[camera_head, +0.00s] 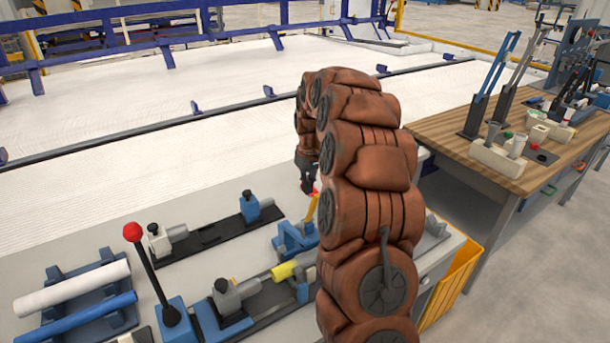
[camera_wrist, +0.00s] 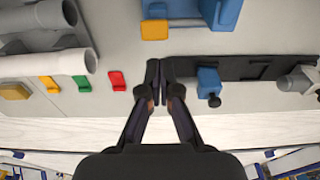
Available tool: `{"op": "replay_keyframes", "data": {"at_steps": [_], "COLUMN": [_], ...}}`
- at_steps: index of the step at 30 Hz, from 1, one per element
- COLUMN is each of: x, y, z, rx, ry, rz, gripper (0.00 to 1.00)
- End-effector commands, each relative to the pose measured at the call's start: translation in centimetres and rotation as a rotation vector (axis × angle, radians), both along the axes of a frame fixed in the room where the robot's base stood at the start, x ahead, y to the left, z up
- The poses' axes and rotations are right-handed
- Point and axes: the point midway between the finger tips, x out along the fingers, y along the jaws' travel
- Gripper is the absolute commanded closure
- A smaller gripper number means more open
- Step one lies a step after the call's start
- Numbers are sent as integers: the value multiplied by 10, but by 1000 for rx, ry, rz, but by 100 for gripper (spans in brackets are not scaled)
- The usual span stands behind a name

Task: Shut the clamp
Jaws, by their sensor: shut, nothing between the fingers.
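In the head view a blue fixture (camera_head: 292,238) with a yellow-orange upright part (camera_head: 313,207) stands on the grey bench; it looks like the clamp, but its jaws are too small to read. My gripper (camera_head: 308,186) hangs just above and behind this fixture, and my arm hides what lies to its right. In the wrist view my gripper (camera_wrist: 161,72) has its fingertips together with nothing between them. A yellow block (camera_wrist: 154,30) beside a blue part lies just ahead of the fingertips. A blue block (camera_wrist: 208,82) on a black rail is to their right.
A red-knobbed lever (camera_head: 133,232) stands at the bench front. A white pipe (camera_head: 72,287) and a blue pipe (camera_head: 75,318) lie on a rack at left. A yellow pipe piece (camera_head: 286,270) sits in the near fixture. A wooden table (camera_head: 450,139) stands at right.

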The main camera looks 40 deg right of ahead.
Motion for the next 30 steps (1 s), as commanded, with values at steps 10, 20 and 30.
{"op": "replay_keyframes", "data": {"at_steps": [10, 20, 30], "x": [-17, -18, -24], "y": [1, 1, 1], "z": [-6, -7, -10], "rx": [1, 0, -3], "ry": [1, 0, -39], "rz": [0, 0, -2], "gripper": [100, 100, 100]}}
